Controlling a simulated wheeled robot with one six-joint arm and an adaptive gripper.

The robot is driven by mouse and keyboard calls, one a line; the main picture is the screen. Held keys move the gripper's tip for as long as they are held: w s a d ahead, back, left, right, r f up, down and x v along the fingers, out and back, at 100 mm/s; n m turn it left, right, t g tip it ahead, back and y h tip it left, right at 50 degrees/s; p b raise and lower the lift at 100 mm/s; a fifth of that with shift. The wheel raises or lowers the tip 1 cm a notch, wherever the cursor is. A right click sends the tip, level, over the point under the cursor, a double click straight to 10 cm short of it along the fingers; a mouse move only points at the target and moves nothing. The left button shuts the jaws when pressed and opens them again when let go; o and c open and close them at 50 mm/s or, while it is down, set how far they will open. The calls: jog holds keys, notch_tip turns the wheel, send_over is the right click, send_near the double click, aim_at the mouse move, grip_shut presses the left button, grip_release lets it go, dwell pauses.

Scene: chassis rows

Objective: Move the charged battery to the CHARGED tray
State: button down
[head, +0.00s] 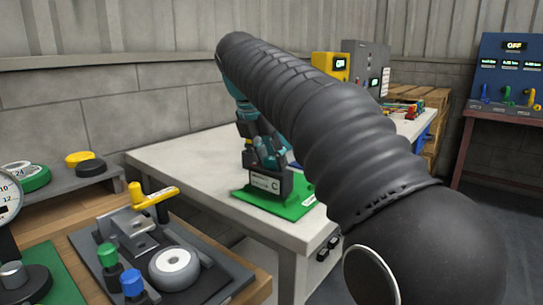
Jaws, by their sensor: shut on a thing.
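My gripper (265,158) points down at the white table and is shut on a dark grey battery (264,184). The battery has a pale label and a letter C on its near face. It stands upright over the green tray (284,208); it looks low and close to the tray's surface, but I cannot tell if it touches. A small white label shows at the tray's right edge, too small to read. My arm hides the right part of the table and some of the area behind the gripper.
The white table (190,155) is bare left of the tray. In front is a bench with a clamp fixture (130,232), a yellow handle and coloured knobs. A yellow box (330,66) and grey cabinet (368,62) stand behind my arm. A blue panel (508,70) stands far right.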

jog(key=shift+f+b, duration=0.35)
jog(key=shift+f, duration=0.35)
jog(key=c, duration=0.6)
grip_release()
jog(key=shift+f, duration=0.1)
jog(key=v, duration=1.2)
jog(key=shift+s, duration=0.15)
jog(key=shift+d, duration=0.1)
